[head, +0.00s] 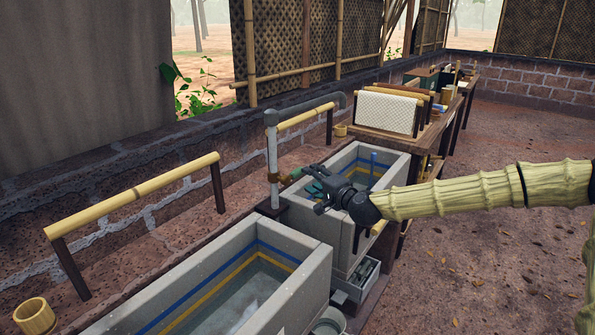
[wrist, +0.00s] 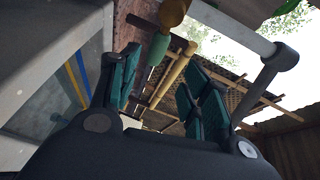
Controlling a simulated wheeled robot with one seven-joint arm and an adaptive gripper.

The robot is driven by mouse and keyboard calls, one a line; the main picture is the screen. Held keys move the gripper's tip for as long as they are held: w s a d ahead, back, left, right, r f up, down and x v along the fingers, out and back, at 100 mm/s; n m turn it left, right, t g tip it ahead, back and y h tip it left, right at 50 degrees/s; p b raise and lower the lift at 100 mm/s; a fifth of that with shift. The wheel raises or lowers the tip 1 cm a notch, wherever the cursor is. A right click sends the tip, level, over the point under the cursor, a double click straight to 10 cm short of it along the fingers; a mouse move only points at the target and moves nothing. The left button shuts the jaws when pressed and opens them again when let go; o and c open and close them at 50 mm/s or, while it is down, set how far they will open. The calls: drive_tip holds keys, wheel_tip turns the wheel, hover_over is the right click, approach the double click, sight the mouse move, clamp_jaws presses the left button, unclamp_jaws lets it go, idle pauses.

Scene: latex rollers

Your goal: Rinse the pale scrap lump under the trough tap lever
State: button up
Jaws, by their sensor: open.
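My gripper (head: 318,188) is open, at the near corner of the far trough, just right of the tap. The tap lever (head: 292,175), with a green grip, sticks out from a brass valve on the grey pipe (head: 272,150). In the wrist view the green lever grip (wrist: 158,48) shows in the gap between my green finger pads (wrist: 160,66); I cannot tell whether they touch it. Nothing is held. I cannot make out the pale scrap lump for certain; a faint pale patch shows in the water of the near trough (head: 318,275).
The far trough (head: 402,160) stands behind the near one. Bamboo rails (head: 135,195) line the wall ledge. A rack with a pale sheet (head: 388,112) stands behind. The floor at right is clear.

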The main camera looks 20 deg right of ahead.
sight(300, 174)
drive_tip(key=x, duration=0.9)
drive_tip(key=shift+w+f, duration=0.15)
drive_tip(key=shift+f, duration=0.2)
drive_tip(key=shift+c, duration=0.5)
clamp_jaws()
